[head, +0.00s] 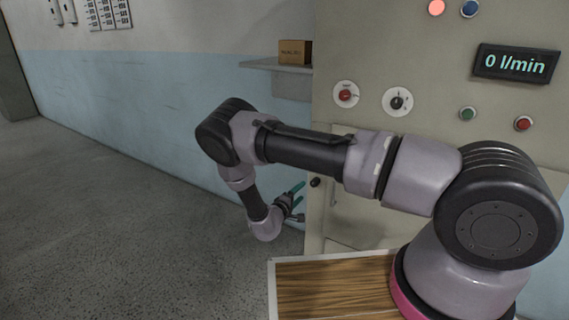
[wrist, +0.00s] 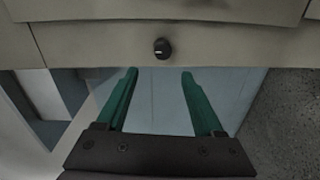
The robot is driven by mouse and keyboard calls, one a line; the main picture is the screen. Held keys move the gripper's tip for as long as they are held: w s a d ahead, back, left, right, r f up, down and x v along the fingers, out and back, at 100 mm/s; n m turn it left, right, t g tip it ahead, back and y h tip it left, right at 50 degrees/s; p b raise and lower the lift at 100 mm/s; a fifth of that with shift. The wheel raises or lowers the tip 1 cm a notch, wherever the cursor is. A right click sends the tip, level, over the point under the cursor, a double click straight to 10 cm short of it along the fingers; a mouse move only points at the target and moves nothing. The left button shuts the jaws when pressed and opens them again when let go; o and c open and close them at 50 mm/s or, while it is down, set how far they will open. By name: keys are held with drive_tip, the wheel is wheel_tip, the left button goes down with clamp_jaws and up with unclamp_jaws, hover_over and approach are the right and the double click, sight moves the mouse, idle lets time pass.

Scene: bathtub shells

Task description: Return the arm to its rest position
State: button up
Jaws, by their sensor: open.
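My arm stretches from its base on the right to the left across the head view, bent down at its far end. My gripper (head: 300,202) is at the low end of the arm, close to the front of the beige cabinet (head: 440,95). In the wrist view its two green fingers (wrist: 160,74) are apart with nothing between them. A black knob (wrist: 161,48) on the cabinet shows beyond the fingertips; it also shows in the head view (head: 315,182). The fingers appear clear of the knob.
The cabinet carries a display (head: 516,64) reading 0 l/min, a red knob (head: 345,94), a black dial (head: 397,101) and several buttons. A small brown box (head: 295,52) sits on a wall shelf (head: 270,65). The grey floor (head: 110,220) at left is clear.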

drive_tip(key=w+a+r+m+g+y, duration=0.1)
drive_tip(key=w+r+m+g+y, duration=0.2)
drive_tip(key=r, duration=0.6)
drive_tip(key=w+r+m+g+y, duration=0.1)
drive_tip(key=w+r+m+y, duration=0.3)
drive_tip(key=r, duration=0.5)
drive_tip(key=s+d+r+m+y, duration=0.1)
drive_tip(key=s+r+m+y, duration=0.1)
drive_tip(key=r, duration=0.7)
drive_tip(key=s+d+r+m+y, duration=0.1)
drive_tip(key=s+r+y, duration=0.1)
drive_tip(key=r, duration=0.8)
drive_tip(key=s+d+r+m+g+y, duration=0.1)
drive_tip(key=s+d+r+m+y, duration=0.3)
drive_tip(key=s+r, duration=1)
drive_tip(key=s+d+g+h, duration=0.1)
drive_tip(key=s+d, duration=0.2)
drive_tip(key=s, duration=0.8)
drive_tip(key=s+d+h, duration=0.1)
drive_tip(key=s+d, duration=0.3)
drive_tip(key=s, duration=0.7)
drive_tip(key=shift+d+r+g+h, duration=0.2)
drive_tip(key=shift+r+g+h, duration=0.05)
drive_tip(key=shift+g+h, duration=0.15)
drive_tip(key=shift+o, duration=0.4)
drive_tip(key=shift+w, duration=0.1)
